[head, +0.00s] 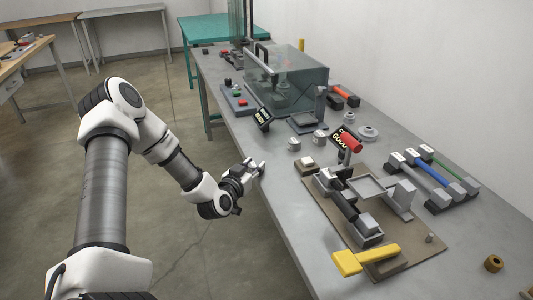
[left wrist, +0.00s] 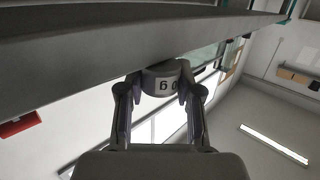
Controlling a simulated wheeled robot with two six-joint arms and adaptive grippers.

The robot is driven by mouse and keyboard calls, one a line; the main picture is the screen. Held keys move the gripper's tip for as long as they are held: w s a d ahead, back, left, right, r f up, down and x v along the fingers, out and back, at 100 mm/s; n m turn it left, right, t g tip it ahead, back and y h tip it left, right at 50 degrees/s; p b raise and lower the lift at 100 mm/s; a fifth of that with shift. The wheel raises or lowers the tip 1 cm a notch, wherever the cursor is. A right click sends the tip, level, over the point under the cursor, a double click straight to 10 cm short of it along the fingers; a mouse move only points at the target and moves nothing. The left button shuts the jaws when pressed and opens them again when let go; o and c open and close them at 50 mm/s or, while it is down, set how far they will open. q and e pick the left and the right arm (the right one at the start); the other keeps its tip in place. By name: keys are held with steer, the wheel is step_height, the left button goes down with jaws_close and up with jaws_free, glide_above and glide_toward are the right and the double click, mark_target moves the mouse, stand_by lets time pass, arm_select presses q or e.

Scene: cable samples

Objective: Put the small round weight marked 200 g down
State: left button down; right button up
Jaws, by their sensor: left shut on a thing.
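My left gripper (head: 254,168) is at the near left edge of the long grey table (head: 285,215). In the left wrist view its two fingers (left wrist: 160,88) are shut on a small round grey weight (left wrist: 164,83). The table's edge passes close above the weight in that view. I cannot tell whether they touch. In the head view the held weight is hardly visible between the fingers. My right gripper is not in view.
Two small grey weights (head: 294,144) (head: 319,137) stand on the table, with larger round ones (head: 368,132) behind. A brown board with a clamp fixture (head: 425,260), a yellow-handled tool (head: 365,259) and a clear box (head: 290,75) also stand there. Bare tabletop lies beside my gripper.

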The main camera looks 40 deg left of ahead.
mark_target(267, 154)
arm_select(q)
steer(key=x, duration=0.4)
steer(key=r+x, duration=0.1)
steer(key=x, duration=0.1)
steer(key=shift+b, duration=0.4)
steer(key=w, duration=0.1)
steer(key=w+a, duration=0.1)
steer(key=w, duration=0.1)
steer(key=shift+w+r, duration=0.2)
steer(key=shift+w, duration=0.15)
steer(key=shift+a+f, duration=0.1)
steer(key=shift+f, duration=0.05)
steer(key=shift+s+f, duration=0.1)
steer(key=shift+f, duration=0.05)
steer(key=c, duration=0.8)
jaws_free()
steer(key=shift+o, duration=0.2)
